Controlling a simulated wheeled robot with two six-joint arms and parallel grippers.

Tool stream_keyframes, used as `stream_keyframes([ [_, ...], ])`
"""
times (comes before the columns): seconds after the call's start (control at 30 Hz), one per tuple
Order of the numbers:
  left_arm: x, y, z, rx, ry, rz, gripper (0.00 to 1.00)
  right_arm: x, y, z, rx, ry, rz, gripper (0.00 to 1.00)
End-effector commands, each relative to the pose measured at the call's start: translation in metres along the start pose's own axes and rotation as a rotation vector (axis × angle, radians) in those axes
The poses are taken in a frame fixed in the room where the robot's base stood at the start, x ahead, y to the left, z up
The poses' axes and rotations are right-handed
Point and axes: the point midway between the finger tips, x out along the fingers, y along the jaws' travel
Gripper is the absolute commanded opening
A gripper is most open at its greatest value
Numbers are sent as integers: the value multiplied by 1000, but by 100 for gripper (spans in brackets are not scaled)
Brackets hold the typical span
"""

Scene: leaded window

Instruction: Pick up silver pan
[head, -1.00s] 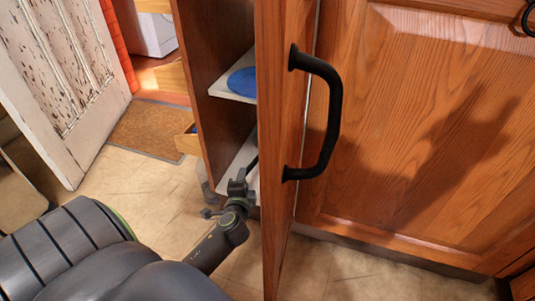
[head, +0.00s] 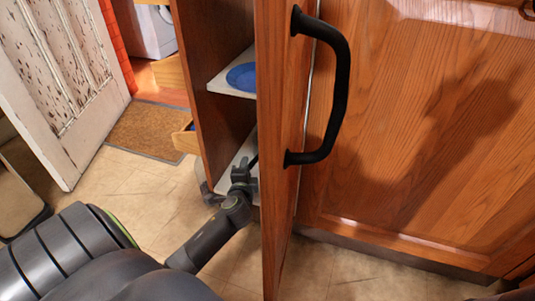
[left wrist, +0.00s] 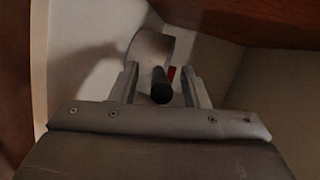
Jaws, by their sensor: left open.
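The silver pan (left wrist: 150,48) stands inside the cabinet in the left wrist view, its curved metal side partly hidden in shadow. Its black handle (left wrist: 161,86) points towards the wrist camera. My left gripper (left wrist: 160,84) is open, with one finger on each side of the handle in the picture and gaps visible between. In the head view my left gripper (head: 241,172) is at the lower cabinet shelf, and the pan's body is hidden behind the open door. My right gripper is not in view.
The open wooden cabinet door (head: 282,215) stands close to the right of my left arm. It has a black handle (head: 338,90). A blue plate (head: 242,76) lies on the upper shelf (head: 228,86). A doormat (head: 148,130) and a worn white door (head: 60,90) are at left.

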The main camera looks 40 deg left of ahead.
Motion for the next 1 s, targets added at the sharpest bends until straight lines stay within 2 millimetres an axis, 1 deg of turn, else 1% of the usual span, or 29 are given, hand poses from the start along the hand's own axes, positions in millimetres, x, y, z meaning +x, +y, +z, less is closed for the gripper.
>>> stream_keyframes([
  [0.1, 0, 0, 0, 0, 0, 0, 42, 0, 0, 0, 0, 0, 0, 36],
  [0.4, 0, 0, 0, 0, 0, 1, 3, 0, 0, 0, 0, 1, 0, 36],
  [0.43, 0, 0, 0, 0, 0, 1, 0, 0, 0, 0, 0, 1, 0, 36],
  [0.87, -1, -2, -1, -1, 2, -2, 0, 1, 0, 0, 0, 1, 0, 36],
  [1.0, -1, -5, -1, -1, 2, -2, 0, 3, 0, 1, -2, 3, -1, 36],
])
